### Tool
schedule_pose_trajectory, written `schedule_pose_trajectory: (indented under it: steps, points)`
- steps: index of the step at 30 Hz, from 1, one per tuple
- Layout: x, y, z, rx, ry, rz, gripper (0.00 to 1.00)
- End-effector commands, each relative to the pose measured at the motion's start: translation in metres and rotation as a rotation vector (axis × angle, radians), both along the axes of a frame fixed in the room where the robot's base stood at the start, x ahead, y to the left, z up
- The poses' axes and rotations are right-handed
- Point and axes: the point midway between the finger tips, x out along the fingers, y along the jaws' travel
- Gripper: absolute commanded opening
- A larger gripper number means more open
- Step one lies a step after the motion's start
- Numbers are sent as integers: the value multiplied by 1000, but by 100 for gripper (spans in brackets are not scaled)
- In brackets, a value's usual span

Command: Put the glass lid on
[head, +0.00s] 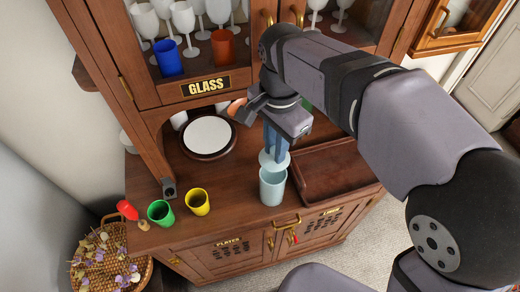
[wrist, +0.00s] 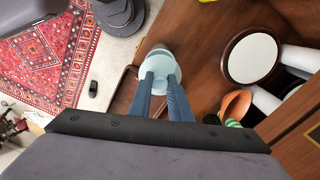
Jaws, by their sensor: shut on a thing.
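The glass lid (head: 267,163) is a pale blue, see-through disc. My gripper (head: 275,150) points down and is shut on it. Below it in the head view stands a pale blue jar (head: 272,188), upright near the cabinet's front edge. The lid appears just above the jar's rim, slightly back of it; whether they touch I cannot tell. In the wrist view the lid (wrist: 160,70) sits between the blue fingertips (wrist: 160,80) and covers most of the jar.
A brown tray (head: 325,177) lies right of the jar. Yellow (head: 197,202) and green (head: 160,212) cups and a red bottle (head: 127,209) stand left. A round white-faced, dark-rimmed item (head: 208,135) is behind. The GLASS shelf (head: 206,86) overhangs the back.

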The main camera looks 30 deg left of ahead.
Motion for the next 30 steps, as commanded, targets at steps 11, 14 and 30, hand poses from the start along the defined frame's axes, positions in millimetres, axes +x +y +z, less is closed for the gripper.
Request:
schedule_pose_trajectory:
  steps: [11, 14, 30]
  points:
    - [1, -1, 0, 0, 0, -1, 0]
    - [1, -1, 1, 0, 0, -1, 0]
    - [0, -1, -31, 0, 0, -2, 0]
